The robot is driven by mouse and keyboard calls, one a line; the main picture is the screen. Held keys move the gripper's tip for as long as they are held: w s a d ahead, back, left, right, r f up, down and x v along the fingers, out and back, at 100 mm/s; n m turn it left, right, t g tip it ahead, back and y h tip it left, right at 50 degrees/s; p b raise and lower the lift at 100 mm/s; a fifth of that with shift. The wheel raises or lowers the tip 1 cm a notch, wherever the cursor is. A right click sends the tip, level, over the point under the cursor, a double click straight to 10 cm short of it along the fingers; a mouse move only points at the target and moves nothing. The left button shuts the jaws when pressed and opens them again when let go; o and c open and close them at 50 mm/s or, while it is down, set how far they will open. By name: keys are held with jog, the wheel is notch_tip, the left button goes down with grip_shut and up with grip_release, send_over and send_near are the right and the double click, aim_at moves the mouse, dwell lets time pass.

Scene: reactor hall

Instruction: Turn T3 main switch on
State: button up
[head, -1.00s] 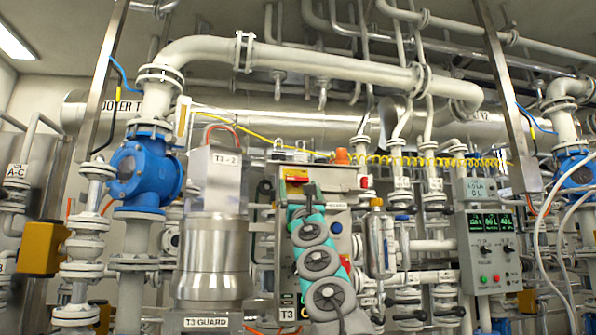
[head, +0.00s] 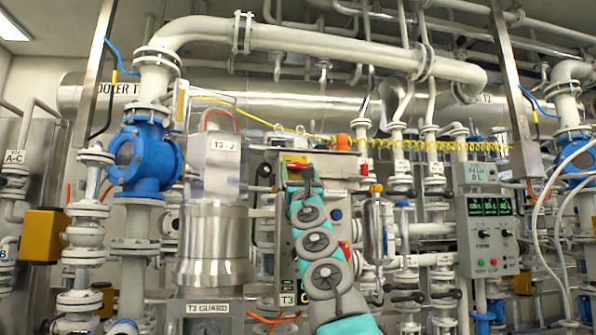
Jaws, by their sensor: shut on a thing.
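The T3 control box (head: 338,172) is a grey upright panel in the middle of the head view, with a T3 label near its foot. The T3 main switch (head: 294,158), red on yellow, is at its top left. My gripper (head: 297,170) is small and dark at the far end of my teal arm, right at the switch, and is shut on it. The gripper and arm hide the lower part of the switch, so its handle's position cannot be told.
An orange lamp (head: 342,142) tops the box. The T3 guard (head: 211,250), a metal cylinder, stands close on the left. A steel bottle (head: 376,240) and a grey console (head: 487,233) stand on the right. Blue valves and pipes crowd the rest.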

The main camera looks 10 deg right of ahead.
jog(key=c, duration=0.4)
jog(key=shift+r+m+h, duration=0.1)
jog(key=shift+m+h, duration=0.6)
jog(key=shift+m, duration=0.1)
jog(key=m+h+p, duration=0.1)
jog(key=m+h, duration=0.1)
jog(key=m+g+h+p, duration=0.1)
jog(key=m+h, duration=0.3)
jog(key=shift+a+r+p, duration=0.25)
jog(key=shift+a+p, duration=0.05)
jog(key=shift+p, duration=0.1)
jog(key=m+g+h+p, duration=0.2)
jog(key=m, duration=0.2)
jog(key=shift+h, duration=0.3)
jog(key=shift+a+f+m+g+h+p, duration=0.15)
jog(key=shift+m+g+h+p, duration=1.2)
jog(key=shift+m, duration=0.95)
jog(key=shift+m+g+h, duration=0.45)
jog(key=shift+m+g, duration=0.15)
jog(key=shift+g, duration=0.05)
jog(key=shift+m+g+h, duration=0.3)
jog(key=shift+m, duration=0.1)
